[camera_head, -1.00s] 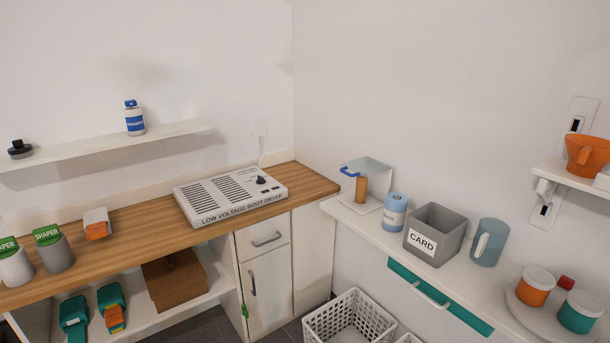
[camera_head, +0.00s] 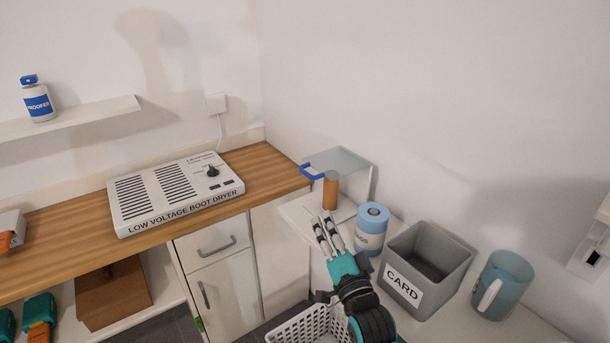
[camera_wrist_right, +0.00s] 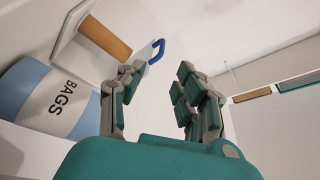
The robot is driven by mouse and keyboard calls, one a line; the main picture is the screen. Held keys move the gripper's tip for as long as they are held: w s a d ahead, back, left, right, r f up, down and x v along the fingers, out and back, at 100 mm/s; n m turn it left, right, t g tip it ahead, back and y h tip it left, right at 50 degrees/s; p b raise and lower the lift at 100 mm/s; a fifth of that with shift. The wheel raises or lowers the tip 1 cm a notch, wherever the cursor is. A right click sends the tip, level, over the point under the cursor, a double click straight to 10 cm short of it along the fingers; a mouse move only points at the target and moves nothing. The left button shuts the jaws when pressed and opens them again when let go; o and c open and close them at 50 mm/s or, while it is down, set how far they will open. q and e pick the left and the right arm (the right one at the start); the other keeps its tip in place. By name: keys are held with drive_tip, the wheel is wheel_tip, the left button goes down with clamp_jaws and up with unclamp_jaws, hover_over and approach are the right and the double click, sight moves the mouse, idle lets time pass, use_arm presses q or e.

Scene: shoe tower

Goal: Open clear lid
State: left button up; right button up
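The clear lid (camera_head: 345,162) is a flat, see-through panel with a blue handle (camera_head: 312,172) on its left edge. It sits level over an orange-brown cylinder (camera_head: 331,190) on a white base against the right wall. My right gripper (camera_head: 326,226) is just in front of and below the lid, with its fingers pointing up toward it. In the right wrist view its fingers are spread with nothing between them, and the blue handle (camera_wrist_right: 156,51) shows just beyond the fingertips, apart from them. My left gripper is not in view.
A blue container (camera_head: 371,228), labelled BAGS in the wrist view (camera_wrist_right: 52,98), stands close right of my gripper. A grey CARD bin (camera_head: 436,254) and a blue jug (camera_head: 500,285) stand further right. A boot dryer (camera_head: 172,192) lies on the wooden counter. A white basket (camera_head: 305,328) is below.

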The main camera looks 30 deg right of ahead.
sight(305, 171)
drive_tip(key=b+x, duration=0.1)
drive_tip(key=x, duration=0.4)
drive_tip(key=b+x, duration=0.1)
drive_tip(key=x, duration=0.5)
drive_tip(key=b+x, duration=0.2)
drive_tip(key=x, duration=0.4)
drive_tip(key=shift+a+r, duration=0.1)
drive_tip(key=shift+r, duration=0.3)
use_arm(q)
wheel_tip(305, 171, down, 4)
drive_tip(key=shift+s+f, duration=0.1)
use_arm(e)
drive_tip(key=shift+w, duration=0.1)
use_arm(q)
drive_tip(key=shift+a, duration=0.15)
use_arm(e)
clamp_jaws()
drive_tip(key=shift+r, duration=0.1)
